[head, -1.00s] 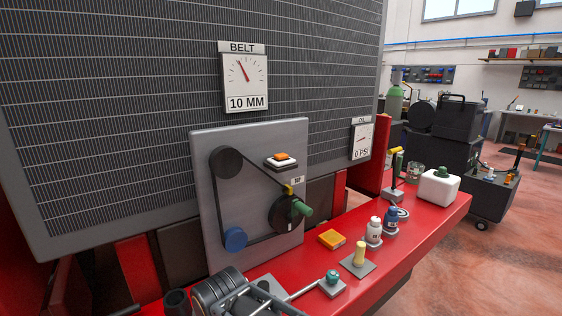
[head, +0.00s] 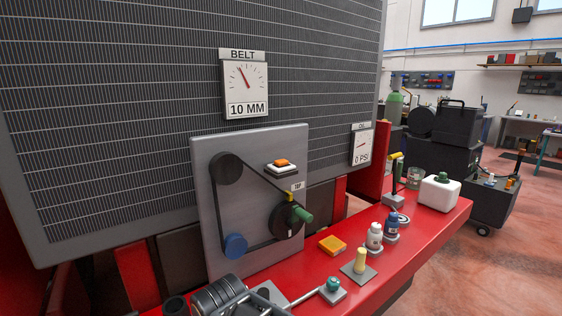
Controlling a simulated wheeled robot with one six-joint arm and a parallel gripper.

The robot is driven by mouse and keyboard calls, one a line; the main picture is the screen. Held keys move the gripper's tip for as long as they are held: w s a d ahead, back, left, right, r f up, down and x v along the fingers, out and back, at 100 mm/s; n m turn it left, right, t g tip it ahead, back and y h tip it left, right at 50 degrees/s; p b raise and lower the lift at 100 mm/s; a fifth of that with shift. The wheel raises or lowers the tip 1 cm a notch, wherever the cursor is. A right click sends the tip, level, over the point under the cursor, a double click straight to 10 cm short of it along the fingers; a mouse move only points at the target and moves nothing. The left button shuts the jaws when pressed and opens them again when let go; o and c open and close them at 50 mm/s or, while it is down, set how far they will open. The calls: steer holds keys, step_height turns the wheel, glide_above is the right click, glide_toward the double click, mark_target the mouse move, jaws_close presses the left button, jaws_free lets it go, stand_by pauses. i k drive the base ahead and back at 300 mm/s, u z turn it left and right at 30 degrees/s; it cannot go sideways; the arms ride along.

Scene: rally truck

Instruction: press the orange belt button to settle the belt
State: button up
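The orange belt button (head: 281,162) sits on a pale square base with a dark underside, at the upper right of a grey upright panel (head: 209,205). A black belt runs around a dark upper pulley (head: 227,168), a blue lower pulley (head: 236,246) and a dark wheel (head: 283,222) with a green knob (head: 302,215). A yellow marker (head: 290,196) stands at the wheel's top, below a small white tag (head: 297,187). The BELT gauge (head: 246,88) above reads 10 MM, its needle pointing up and left. My gripper is not in view, and nothing visible touches the button.
A red ledge (head: 310,268) below the panel holds an orange box (head: 332,244), small bottles (head: 375,235), a yellow peg (head: 361,259), a teal-topped piece (head: 333,285) and a white jug (head: 438,193). The OIL gauge (head: 362,145) reads 0 PSI. Space before the button looks clear.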

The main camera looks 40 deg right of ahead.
mark_target(281, 163)
steer(key=u, duration=2.05)
steer(key=k, duration=1.25)
steer(key=z, duration=1.35)
steer(key=i, duration=0.5)
steer(key=z, duration=0.1)
